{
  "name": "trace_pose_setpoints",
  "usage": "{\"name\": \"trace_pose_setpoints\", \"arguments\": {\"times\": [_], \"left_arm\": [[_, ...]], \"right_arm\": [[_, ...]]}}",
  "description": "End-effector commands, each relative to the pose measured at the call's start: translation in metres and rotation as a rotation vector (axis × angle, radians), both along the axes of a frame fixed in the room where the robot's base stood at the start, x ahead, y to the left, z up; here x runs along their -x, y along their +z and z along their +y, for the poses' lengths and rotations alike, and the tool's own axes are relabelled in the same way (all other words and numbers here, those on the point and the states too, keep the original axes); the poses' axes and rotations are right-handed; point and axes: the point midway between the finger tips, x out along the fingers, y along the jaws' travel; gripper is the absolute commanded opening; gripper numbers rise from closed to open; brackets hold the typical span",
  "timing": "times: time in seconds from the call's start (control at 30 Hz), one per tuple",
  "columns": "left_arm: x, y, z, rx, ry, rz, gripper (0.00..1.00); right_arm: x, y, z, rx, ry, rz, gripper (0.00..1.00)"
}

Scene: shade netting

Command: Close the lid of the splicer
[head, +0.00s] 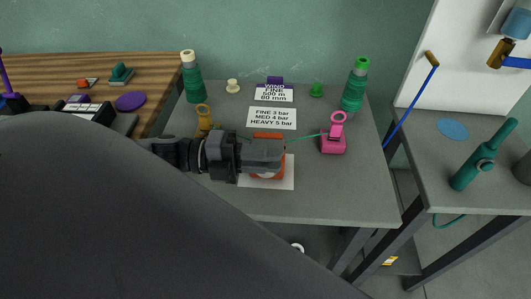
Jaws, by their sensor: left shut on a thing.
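The splicer (267,176) is an orange-red device on a white sheet (286,183) in the middle of the grey table. My left gripper (277,154) lies across it from the left and hides most of it. Orange also shows just behind the gripper, at its far edge. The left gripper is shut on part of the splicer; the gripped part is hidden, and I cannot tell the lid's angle. A green thread (305,137) runs from the splicer area to a pink clamp (333,142) at the right. My right gripper is not in view.
Label cards (272,118) lie behind the splicer. The table's front right is clear. A side table (460,150) holds a green tool (477,165).

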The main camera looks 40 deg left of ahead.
Motion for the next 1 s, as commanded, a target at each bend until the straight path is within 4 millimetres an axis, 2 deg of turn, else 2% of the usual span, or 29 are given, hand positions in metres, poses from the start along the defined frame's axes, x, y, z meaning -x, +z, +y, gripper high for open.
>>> {"name": "trace_pose_setpoints", "arguments": {"times": [0.23, 0.27, 0.3, 0.33, 0.8, 1.0], "left_arm": [[-0.0003, 0.0002, 0.0003, 0.000, 0.001, 0.000, 0.00], [-0.0003, 0.0002, 0.0003, 0.000, 0.001, 0.000, 0.26], [-0.0003, 0.0002, 0.0003, 0.000, 0.001, 0.000, 0.39], [-0.0003, 0.0002, 0.0003, 0.000, 0.001, 0.000, 0.41], [-0.0001, 0.0005, 0.0002, 0.004, 0.000, 0.008, 0.41], [-0.0015, 0.0082, 0.0010, 0.069, -0.002, 0.116, 0.41]], "right_arm": [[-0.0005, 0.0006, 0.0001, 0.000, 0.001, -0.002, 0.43], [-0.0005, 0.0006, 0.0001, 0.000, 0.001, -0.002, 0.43], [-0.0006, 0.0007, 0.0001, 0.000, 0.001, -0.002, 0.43], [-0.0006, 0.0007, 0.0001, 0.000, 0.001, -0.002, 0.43], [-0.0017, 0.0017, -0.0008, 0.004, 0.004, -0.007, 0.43], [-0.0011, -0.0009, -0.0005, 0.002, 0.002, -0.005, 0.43]]}}
